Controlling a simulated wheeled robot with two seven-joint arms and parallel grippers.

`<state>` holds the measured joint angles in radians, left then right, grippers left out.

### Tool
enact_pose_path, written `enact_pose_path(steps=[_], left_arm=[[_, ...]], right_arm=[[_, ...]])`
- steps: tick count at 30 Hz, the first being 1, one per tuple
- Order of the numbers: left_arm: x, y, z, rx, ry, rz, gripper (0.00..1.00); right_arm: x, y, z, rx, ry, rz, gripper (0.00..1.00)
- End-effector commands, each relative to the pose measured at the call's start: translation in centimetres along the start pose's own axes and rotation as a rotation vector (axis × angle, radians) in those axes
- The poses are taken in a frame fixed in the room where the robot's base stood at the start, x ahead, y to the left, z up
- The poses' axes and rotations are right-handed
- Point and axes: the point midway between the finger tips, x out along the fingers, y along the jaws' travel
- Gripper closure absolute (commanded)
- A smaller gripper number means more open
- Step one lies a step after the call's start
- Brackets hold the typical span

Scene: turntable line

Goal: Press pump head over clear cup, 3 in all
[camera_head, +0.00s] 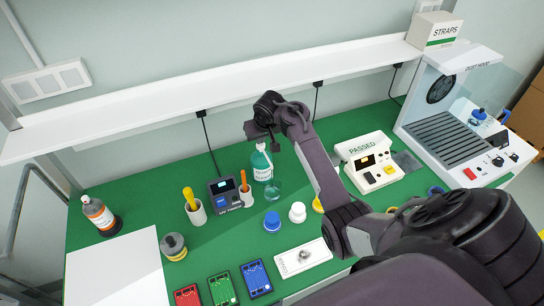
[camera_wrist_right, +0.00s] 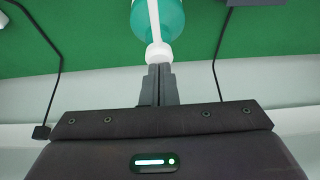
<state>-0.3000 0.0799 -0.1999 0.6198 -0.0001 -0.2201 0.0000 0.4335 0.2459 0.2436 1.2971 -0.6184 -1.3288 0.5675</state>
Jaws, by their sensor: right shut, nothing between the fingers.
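The teal pump bottle (camera_head: 262,165) with a white label stands upright on the green bench. A small clear cup (camera_head: 273,190) stands just in front of it. My right gripper (camera_head: 274,147) points down at the bottle's top, shut and empty. In the right wrist view the shut fingertips (camera_wrist_right: 160,72) meet or nearly meet the white pump head (camera_wrist_right: 158,52), above the teal bottle body (camera_wrist_right: 172,20). I cannot tell whether they touch or whether the head is pressed down. The cup is not seen in the wrist view. My left gripper is not in view.
A black device (camera_head: 224,194) and a cup with an orange-handled tool (camera_head: 246,195) stand left of the bottle. Blue (camera_head: 272,221) and white (camera_head: 297,212) jars stand in front. The PASSED device (camera_head: 369,160) is to the right, with a white shelf (camera_head: 220,90) behind.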

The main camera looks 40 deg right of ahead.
Motion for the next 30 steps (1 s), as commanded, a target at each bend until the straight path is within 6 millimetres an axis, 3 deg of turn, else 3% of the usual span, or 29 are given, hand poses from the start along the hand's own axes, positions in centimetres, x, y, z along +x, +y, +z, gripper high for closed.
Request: enact_pose_path(steps=[3,12,30], left_arm=[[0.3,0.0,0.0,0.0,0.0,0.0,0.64],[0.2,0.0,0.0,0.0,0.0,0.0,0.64],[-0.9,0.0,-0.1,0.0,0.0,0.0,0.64]], right_arm=[[0.8,0.0,0.6,-0.001,-0.01,0.001,1.0],[0.7,-0.1,0.6,-0.002,-0.013,0.001,1.0],[-1.8,-0.1,-0.6,-0.002,-0.007,0.0,1.0]])
